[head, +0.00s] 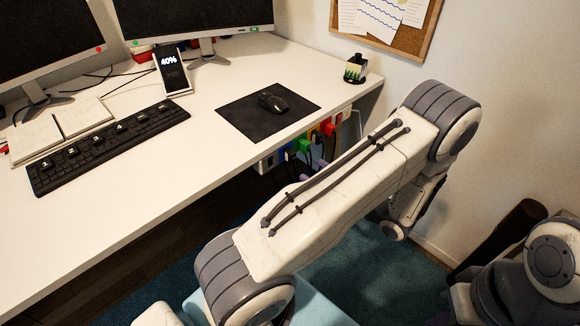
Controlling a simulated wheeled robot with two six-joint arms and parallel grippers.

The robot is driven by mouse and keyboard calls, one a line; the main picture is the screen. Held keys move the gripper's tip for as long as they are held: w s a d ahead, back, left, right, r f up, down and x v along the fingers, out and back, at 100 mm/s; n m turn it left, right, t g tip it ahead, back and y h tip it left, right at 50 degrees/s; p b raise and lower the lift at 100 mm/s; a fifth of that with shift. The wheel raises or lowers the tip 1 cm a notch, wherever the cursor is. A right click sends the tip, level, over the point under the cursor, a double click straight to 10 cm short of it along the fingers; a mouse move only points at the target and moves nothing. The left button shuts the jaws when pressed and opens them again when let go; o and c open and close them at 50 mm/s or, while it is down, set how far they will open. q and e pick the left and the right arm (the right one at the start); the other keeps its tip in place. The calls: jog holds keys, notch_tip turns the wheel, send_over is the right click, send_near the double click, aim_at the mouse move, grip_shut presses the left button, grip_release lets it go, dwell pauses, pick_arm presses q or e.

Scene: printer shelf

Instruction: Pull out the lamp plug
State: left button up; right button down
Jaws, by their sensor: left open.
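A row of coloured plugs and sockets (303,144) shows under the right edge of the desk, with white, blue, green, yellow, red and orange parts. Dark cables hang from it. I cannot tell which one is the lamp plug. My left arm reaches across the view, bends at the upper right and folds back down behind itself toward the plugs. My left gripper (320,160) is open and mostly hidden behind this arm, close to the row. I cannot see whether it touches a plug. My right gripper is out of view; only part of that arm shows at the lower right.
A wall closes the right side. Blue carpet lies below.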

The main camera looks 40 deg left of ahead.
aim_at(294, 158)
pick_arm(q)
jog(key=shift+w+a+f+m+t, duration=0.15)
jog(key=shift+w+f+m+t, duration=0.1)
jog(key=shift+f, duration=0.25)
jog(key=shift+w+a+f+m+t, duration=0.15)
jog(key=shift+w+f+m+t, duration=0.1)
jog(key=shift+f, duration=0.2)
jog(key=shift+w+a, duration=0.15)
jog(key=shift+a, duration=2.1)
jog(key=shift+w+a, duration=0.15)
jog(key=shift+a, duration=2.1)
grip_shut()
